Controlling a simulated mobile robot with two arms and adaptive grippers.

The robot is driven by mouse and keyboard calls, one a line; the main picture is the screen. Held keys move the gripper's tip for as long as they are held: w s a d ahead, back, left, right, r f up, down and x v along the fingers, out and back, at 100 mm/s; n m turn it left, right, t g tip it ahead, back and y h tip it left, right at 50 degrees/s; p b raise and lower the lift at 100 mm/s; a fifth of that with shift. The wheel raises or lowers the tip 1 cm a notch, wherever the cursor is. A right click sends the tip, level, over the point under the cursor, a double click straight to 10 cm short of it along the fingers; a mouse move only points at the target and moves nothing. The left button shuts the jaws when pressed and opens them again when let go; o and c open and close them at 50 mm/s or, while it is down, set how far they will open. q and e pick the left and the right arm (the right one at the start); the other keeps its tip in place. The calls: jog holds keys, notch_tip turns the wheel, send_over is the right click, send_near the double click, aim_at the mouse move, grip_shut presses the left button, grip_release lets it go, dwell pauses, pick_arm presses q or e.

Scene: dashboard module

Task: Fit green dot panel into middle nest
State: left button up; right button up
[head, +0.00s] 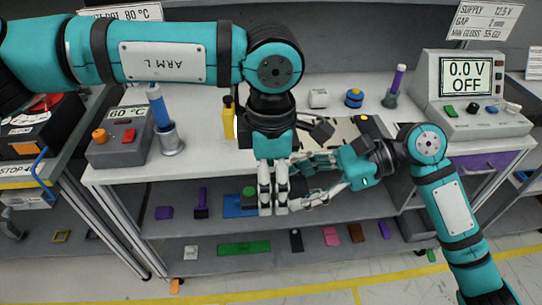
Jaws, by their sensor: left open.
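My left gripper (273,210) points straight down in front of the table's front edge, its fingers a small gap apart with nothing seen between them. My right gripper (299,187) comes in from the right, just beside the left one, with its fingers spread. I cannot make out a panel with a green dot. A beige and dark fixture (345,132) lies on the table behind the grippers, with a yellow dot (364,117) at its back right. The arms hide much of it, and I cannot tell its nests apart.
A heater box (118,139) and a blue-handled tool in a metal holder (172,140) stand at the left. A supply unit (470,95) stands at the right. The shelf below holds a blue item (234,209) and purple blocks (164,212). A long green board (244,248) lies lower.

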pick_arm(q)
jog(key=shift+f, duration=0.8)
jog(key=shift+c, duration=0.3)
jog(key=c, duration=1.1)
jog(key=shift+c, duration=0.7)
pick_arm(e)
jog(key=o, duration=1.3)
jog(key=shift+c, duration=0.2)
